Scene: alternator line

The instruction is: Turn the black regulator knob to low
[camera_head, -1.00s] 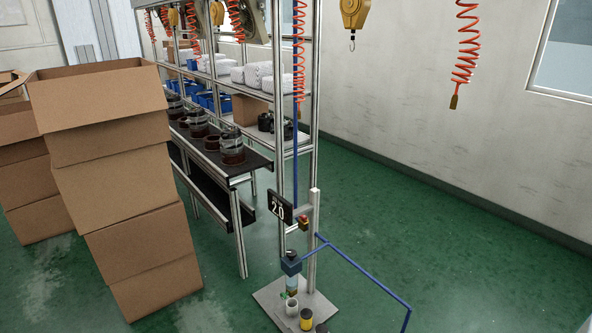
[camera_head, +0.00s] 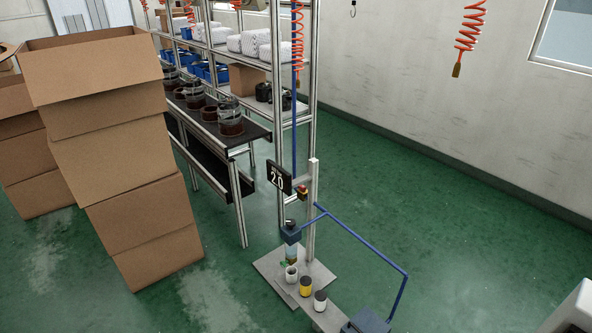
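The regulator unit (camera_head: 291,236) stands low on the grey post near the bottom middle of the head view, with a blue body and a paler bowl below. A small dark knob (camera_head: 289,224) sits on top of it. It is too small for me to read its setting. Neither of my grippers is in view, and nothing is seen touching the knob.
Blue pipe (camera_head: 365,243) runs right. Small canisters (camera_head: 305,285) stand below. Stacked cartons (camera_head: 110,150) are at left. Green floor (camera_head: 450,260) is open at right.

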